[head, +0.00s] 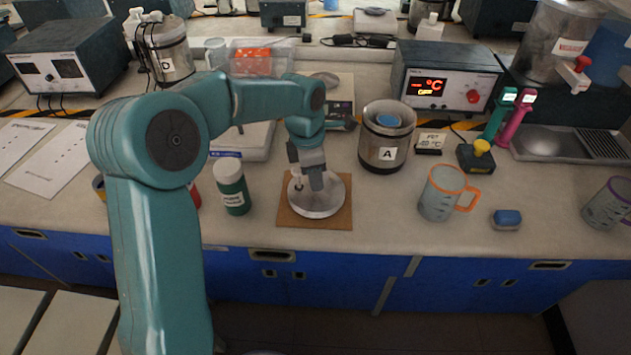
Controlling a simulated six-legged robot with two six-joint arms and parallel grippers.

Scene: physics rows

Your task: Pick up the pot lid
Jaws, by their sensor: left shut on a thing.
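The pot lid (318,206) is a round silver metal disc. It is at the brown square board (287,217) on the bench, in the middle of the head view. I cannot tell whether it touches the board or is just above it. My left gripper (309,186) comes down from above and is shut on the lid near its centre. The gripper hides the lid's middle and its grip point. My right gripper does not show.
A green-labelled bottle (232,188) stands left of the board. A metal pot marked A (384,147) and an orange-handled beaker (438,196) stand to the right. A blue-topped block (506,219) lies near the front edge. Free bench lies between the board and beaker.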

